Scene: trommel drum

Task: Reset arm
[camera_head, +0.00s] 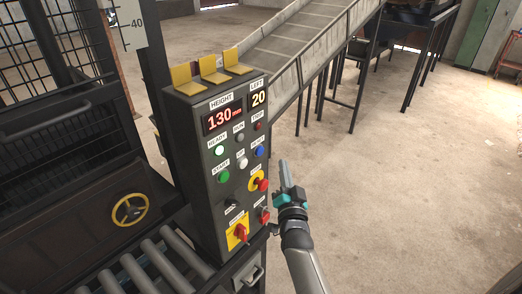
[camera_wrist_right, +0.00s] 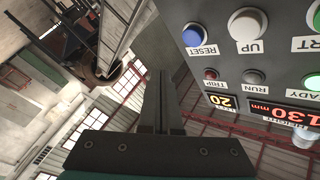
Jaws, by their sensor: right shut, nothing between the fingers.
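A dark control panel (camera_head: 215,165) stands left of my right arm. Its displays read HEIGHT 130 mm and LEFT 20, the second label partly unclear. A blue RESET button (camera_head: 259,151) is on its right side; it also shows upside down in the right wrist view (camera_wrist_right: 193,35), beside a white UP button (camera_wrist_right: 248,25). My left gripper is not in view.
Rollers (camera_head: 160,265) and a yellow handwheel (camera_head: 130,208) are at left. A conveyor (camera_head: 300,40) rises behind. The floor (camera_head: 400,190) at right is clear.

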